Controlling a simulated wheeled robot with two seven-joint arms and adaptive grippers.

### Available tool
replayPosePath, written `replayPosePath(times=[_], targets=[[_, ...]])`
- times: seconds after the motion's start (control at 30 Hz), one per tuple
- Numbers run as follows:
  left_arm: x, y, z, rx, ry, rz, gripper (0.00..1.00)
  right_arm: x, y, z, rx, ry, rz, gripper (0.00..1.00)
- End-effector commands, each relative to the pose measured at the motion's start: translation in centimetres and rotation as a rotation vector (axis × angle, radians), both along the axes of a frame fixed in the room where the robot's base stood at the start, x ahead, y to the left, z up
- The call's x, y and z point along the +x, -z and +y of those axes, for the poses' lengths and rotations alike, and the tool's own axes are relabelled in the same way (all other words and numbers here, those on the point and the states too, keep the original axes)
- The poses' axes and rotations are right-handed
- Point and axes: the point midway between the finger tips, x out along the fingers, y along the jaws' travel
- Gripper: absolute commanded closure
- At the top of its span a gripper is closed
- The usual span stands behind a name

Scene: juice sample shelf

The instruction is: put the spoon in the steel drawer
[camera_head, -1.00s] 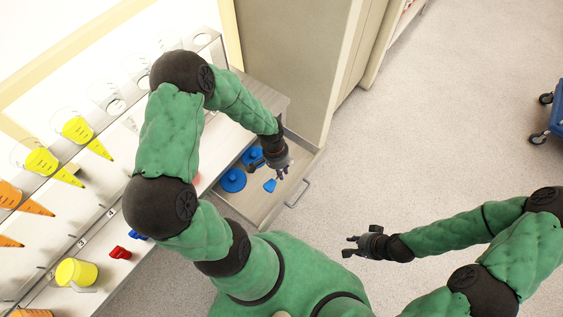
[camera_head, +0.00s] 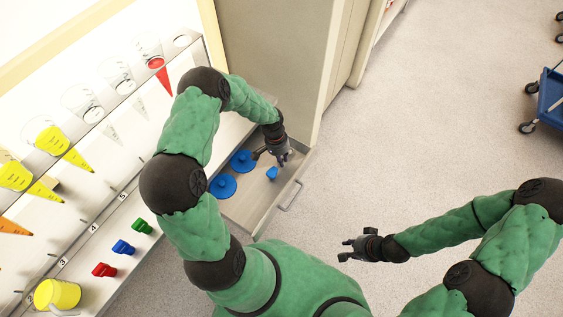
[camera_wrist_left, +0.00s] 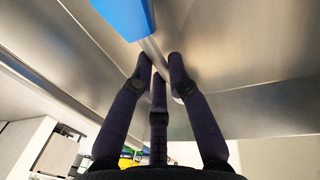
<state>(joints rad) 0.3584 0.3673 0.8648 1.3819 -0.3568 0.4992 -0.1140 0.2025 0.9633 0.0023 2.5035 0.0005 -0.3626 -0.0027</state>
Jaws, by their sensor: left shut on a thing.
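The spoon shows a blue end (camera_head: 272,173) in the head view. In the left wrist view its blue part (camera_wrist_left: 126,16) and a thin grey shaft run to my fingertips. My left gripper (camera_head: 285,158) is shut on the shaft, and its dark fingers (camera_wrist_left: 160,72) show in the wrist view. The steel drawer (camera_head: 262,200) is open, and gripper and spoon are over or inside it. Whether the spoon touches the drawer floor, I cannot tell. My right gripper (camera_head: 345,249) is open and empty over the floor, well right of the drawer.
Two blue round lidded things (camera_head: 222,186) (camera_head: 243,160) lie in the drawer's left part. The drawer handle (camera_head: 291,196) sticks out at its front. A shelf with cones and red, blue and green pieces (camera_head: 123,247) is at left. A blue cart (camera_head: 549,100) stands far right.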

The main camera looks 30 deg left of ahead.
Motion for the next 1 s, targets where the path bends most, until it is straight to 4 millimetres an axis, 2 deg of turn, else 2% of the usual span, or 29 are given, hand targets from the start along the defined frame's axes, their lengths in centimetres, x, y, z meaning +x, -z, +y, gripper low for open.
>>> replayPosePath(times=[0.03,0.1,0.47,0.5,0.53,0.57,1.0], targets=[[-0.11,1.22,-0.05,-0.001,0.001,0.003,1.0,-0.02,0.78,0.01,0.0,0.0,0.0,0.7],[-0.11,1.74,-0.07,-0.001,0.0,0.002,1.0,-0.02,1.03,0.01,0.0,0.0,0.001,0.7],[-0.07,1.9,-0.03,0.0,0.001,0.001,1.0,-0.01,1.11,0.01,0.0,0.0,0.0,0.7],[-0.08,1.8,-0.04,0.0,0.001,0.001,0.71,-0.02,1.03,0.01,0.0,0.0,0.0,0.7],[-0.08,1.78,-0.03,0.0,0.001,0.001,0.63,-0.02,1.01,0.0,0.0,0.0,0.0,0.7],[-0.09,1.78,-0.03,0.0,0.0,0.001,0.59,-0.01,1.01,0.01,0.0,0.0,0.0,0.7],[-0.08,1.28,-0.01,0.0,0.0,0.001,0.59,-0.01,0.66,0.0,0.0,0.0,0.0,0.7]])
